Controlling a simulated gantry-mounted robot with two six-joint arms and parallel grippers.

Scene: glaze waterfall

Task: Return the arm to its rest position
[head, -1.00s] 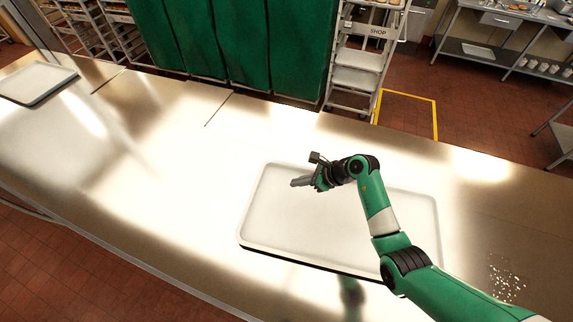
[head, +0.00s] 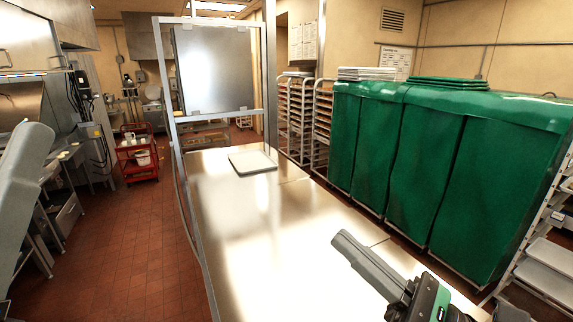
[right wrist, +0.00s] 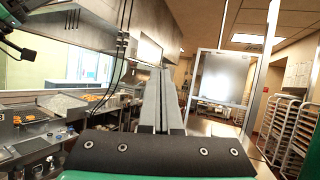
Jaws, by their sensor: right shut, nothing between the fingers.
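My right gripper (head: 345,242) is at the lower right of the head view, raised above the steel counter (head: 225,215). Its grey fingers are together with nothing between them, pointing up and left. In the right wrist view its fingers (right wrist: 162,75) lie side by side, pointing away into the room. At the left edge of the head view a large grey shape (head: 25,165), cut off by the frame, looks like part of my left gripper; its jaw state does not show.
A white tray (head: 252,162) lies on the far part of the counter. A metal-framed panel (head: 213,70) stands at the counter's far left. Green-covered racks (head: 440,185) stand along the right. A red cart (head: 138,155) is on the tiled floor. The counter's middle is clear.

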